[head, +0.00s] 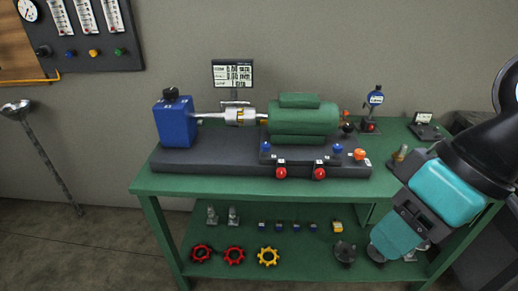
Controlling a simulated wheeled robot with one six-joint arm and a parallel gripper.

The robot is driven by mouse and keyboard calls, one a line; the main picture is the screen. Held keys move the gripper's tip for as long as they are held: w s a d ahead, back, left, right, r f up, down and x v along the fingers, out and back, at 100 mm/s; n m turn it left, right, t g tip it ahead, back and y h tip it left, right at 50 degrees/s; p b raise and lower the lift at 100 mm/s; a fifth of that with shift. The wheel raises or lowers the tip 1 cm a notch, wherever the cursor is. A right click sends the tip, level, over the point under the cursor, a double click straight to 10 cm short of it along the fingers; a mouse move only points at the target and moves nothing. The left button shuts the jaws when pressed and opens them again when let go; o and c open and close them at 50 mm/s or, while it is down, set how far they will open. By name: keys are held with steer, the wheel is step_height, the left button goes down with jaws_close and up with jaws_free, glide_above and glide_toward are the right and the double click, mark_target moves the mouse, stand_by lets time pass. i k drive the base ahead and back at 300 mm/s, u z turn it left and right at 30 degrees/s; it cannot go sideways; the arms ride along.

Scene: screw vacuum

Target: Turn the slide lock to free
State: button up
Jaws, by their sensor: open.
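A green motor (305,118) lies on a dark base (205,161) on the green bench. Two red knobs (300,173), each with a small label above, stand at the base's front edge. Blue knobs (337,148) sit above them, and an orange knob (359,154) is at the base's right end. I cannot tell which part is the slide lock or how it is set. My gripper (398,254) is at the lower right, open, below the teal wrist and well apart from the knobs. Its fingertips are small and partly hidden by my arm.
A blue box (175,122) joins the motor through a metal coupling (238,115). A display (233,74) stands behind. A gauge (375,97) stands at the back right. The lower shelf holds handwheels (233,255) and small parts. Floor in front is clear.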

mark_target(359, 154)
steer(key=z, duration=0.85)
steer(key=i, duration=0.8)
steer(key=u, duration=0.85)
